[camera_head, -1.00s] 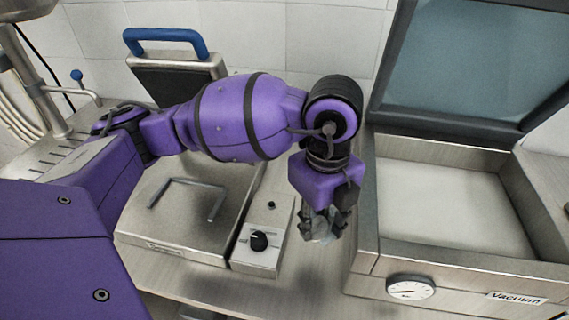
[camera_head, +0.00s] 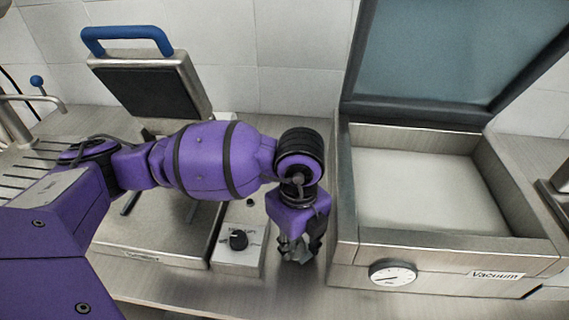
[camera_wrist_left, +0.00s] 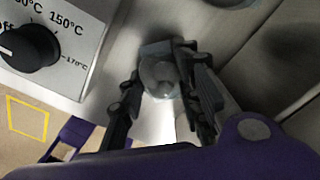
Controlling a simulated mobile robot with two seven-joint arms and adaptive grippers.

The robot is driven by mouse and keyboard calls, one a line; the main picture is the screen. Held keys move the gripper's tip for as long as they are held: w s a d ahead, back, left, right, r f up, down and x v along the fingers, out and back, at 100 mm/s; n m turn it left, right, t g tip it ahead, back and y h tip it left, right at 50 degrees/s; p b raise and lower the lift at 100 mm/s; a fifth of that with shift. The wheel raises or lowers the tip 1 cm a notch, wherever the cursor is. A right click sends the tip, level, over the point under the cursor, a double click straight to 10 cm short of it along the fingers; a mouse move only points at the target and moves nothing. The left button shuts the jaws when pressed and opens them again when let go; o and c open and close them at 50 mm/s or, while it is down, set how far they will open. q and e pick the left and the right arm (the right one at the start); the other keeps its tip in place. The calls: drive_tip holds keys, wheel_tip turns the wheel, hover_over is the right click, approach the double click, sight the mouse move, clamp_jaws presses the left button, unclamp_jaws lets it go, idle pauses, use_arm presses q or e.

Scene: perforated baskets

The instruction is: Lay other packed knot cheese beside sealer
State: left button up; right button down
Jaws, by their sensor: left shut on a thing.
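My left gripper (camera_head: 298,248) points down in the narrow gap between the sealer's control box and the vacuum machine. In the head view the cheese is mostly hidden by the fingers. The sealer (camera_head: 150,235) has a raised dark plate with a blue handle and a control box (camera_head: 240,250) with a black knob. The vacuum machine (camera_head: 350,250) stands right of the gripper with its lid up. My right gripper is not in view.
The vacuum machine's chamber (camera_head: 425,190) looks empty. The counter's front edge runs below the sealer. A faucet (camera_head: 15,110) and a slatted drain area (camera_head: 30,165) are at the left. The gap around the gripper is narrow.

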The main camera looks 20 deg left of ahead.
sight(296, 243)
use_arm(q)
drive_tip(key=shift+f, duration=0.15)
drive_tip(key=o, duration=1.1)
wheel_tip(296, 243, up, 12)
drive_tip(key=shift+r+p, duration=0.2)
drive_tip(key=shift+p, duration=0.3)
